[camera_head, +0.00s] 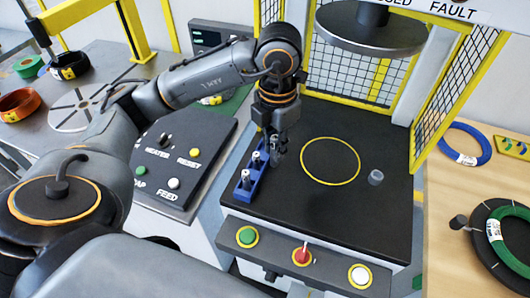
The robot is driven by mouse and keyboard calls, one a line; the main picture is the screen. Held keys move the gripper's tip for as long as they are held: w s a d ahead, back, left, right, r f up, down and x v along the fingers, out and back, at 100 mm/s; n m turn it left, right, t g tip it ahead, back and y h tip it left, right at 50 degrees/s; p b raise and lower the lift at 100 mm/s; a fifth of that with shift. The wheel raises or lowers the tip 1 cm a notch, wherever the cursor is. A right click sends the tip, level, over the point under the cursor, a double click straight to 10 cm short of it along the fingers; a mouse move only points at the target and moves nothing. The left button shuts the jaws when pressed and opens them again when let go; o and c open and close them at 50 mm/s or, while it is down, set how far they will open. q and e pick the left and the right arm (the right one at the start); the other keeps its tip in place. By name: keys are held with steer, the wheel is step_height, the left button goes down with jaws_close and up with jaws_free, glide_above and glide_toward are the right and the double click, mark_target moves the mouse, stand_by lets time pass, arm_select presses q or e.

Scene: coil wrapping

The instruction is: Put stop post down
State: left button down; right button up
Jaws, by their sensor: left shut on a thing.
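My left gripper (277,160) points down at the left side of the black press table (340,215), just right of a blue rack (250,178). It is shut on a stop post, which the fingers mostly hide. I cannot tell whether the post touches the rack or the table. Two posts with pale tops, a near post (244,180) and a far post (256,160), stand upright in the rack. A short grey cylinder (376,177) stands on the table, right of the yellow ring marking (330,181). My right gripper is out of view.
A round grey press plate (370,30) hangs over the table, with yellow-framed mesh guards (455,85) behind and right. A button panel (302,256) runs along the front. A control box (180,160) stands left. Coils, including a blue coil (466,146), lie on the wooden table.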

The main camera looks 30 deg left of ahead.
arm_select(q)
steer(key=n, duration=0.3)
steer(key=shift+w+a+r, duration=0.1)
steer(key=shift+w+a, duration=0.05)
steer(key=shift+w, duration=0.05)
steer(key=shift+w+a+n, duration=0.1)
steer(key=shift+w+n, duration=0.05)
steer(key=shift+n, duration=0.15)
steer(key=w+a+f+p, duration=0.1)
steer(key=w+a+f, duration=0.2)
steer(key=f, duration=0.1)
steer(key=w+a+f+p, duration=0.2)
steer(key=w+a+f, duration=0.1)
steer(key=f, duration=0.1)
steer(key=w+a+f+p, duration=0.2)
steer(key=w+a+f, duration=0.1)
steer(key=w+f, duration=0.1)
steer(key=shift+f, duration=0.25)
steer(key=shift+a+f, duration=0.1)
steer(key=shift+f, duration=0.15)
steer(key=shift+f, duration=0.1)
